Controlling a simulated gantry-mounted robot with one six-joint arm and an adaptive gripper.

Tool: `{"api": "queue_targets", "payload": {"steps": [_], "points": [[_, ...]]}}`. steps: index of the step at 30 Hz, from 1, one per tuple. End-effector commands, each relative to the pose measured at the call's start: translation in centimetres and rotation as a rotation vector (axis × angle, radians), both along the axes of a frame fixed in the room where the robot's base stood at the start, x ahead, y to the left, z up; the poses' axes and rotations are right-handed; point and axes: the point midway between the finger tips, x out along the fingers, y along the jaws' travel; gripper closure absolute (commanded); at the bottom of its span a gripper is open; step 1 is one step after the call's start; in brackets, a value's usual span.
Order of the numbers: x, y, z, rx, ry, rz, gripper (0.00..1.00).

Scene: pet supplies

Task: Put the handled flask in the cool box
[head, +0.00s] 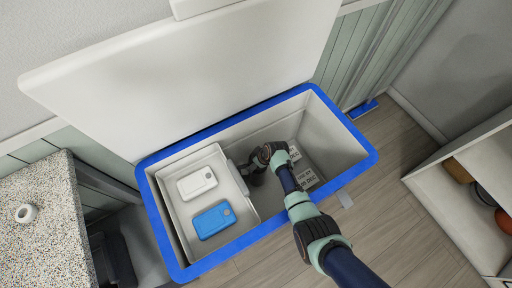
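The cool box (362,140) stands open, with a blue rim, pale inner walls and its white lid raised behind it. My arm reaches over the front rim, and my gripper (256,177) points down inside the box, just right of the inner tray. The gripper looks dark and small here; its fingertips are hidden, so I cannot tell whether it is open or shut, or holds anything. I cannot clearly make out the handled flask. A small white ring-shaped thing (27,213) is on the speckled counter at the left; I cannot tell what it is.
The inner tray (245,206) holds a white pack (197,183) and a blue pack (214,220). Printed white labels (305,176) lie in the box's right part. The speckled counter (45,255) is at left. A shelf (450,212) with several round things stands at right.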

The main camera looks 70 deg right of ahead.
Motion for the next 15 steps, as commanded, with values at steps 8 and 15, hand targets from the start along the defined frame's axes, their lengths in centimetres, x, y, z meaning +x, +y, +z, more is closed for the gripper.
{"api": "queue_targets", "payload": {"steps": [8, 15], "points": [[0.0, 0.0, -0.2, 0.000, 0.000, 0.000, 0.00], [-0.2, 0.0, 0.8, -0.001, 0.000, 0.000, 0.00]]}}
